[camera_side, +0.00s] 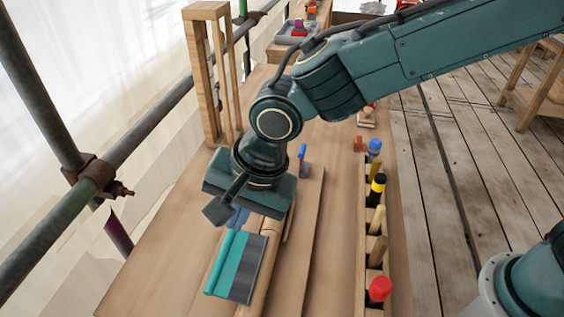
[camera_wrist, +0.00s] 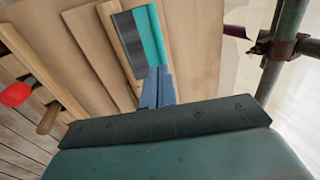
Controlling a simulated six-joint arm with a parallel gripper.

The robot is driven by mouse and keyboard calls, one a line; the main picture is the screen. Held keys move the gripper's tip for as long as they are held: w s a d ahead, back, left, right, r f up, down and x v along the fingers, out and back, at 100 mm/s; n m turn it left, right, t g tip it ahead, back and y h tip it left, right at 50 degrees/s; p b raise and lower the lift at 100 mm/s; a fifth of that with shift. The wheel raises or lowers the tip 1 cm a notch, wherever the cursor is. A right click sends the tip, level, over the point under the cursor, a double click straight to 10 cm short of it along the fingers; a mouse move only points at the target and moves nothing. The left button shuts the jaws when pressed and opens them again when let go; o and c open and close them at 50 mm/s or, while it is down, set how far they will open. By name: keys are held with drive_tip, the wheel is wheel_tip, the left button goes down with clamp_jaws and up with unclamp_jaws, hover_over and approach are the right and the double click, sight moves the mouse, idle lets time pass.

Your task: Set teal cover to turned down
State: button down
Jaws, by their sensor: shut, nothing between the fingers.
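The teal cover (camera_side: 229,262) lies along the left side of a dark grey panel (camera_side: 248,268) on the wooden bench, below my gripper in the side view. In the wrist view the teal cover (camera_wrist: 151,36) is a narrow strip at the top, with the grey panel (camera_wrist: 130,42) on its left. My gripper (camera_side: 238,218) points down at the cover's far end. Its blue fingers, also in the wrist view (camera_wrist: 157,76), are shut together and empty. I cannot tell whether the fingertips touch the cover. The gripper body hides the area behind them.
A wooden rack (camera_side: 362,262) with several coloured-capped tools stands at the right. A tall wooden frame (camera_side: 208,75) rises behind my gripper. Scaffold poles (camera_side: 150,140) run along the left. Bare bench top (camera_side: 160,255) lies left of the cover.

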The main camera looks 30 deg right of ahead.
sight(219, 256)
drive_tip(key=x, duration=1)
drive_tip(key=shift+a+f, duration=0.1)
drive_tip(key=shift+w+f, duration=0.1)
drive_tip(key=shift+w+a+f, duration=0.15)
drive_tip(key=shift+a+f, duration=0.05)
drive_tip(key=shift+f, duration=0.2)
drive_tip(key=shift+w+a+f, duration=0.2)
drive_tip(key=shift+f, duration=0.2)
drive_tip(key=shift+r, duration=0.1)
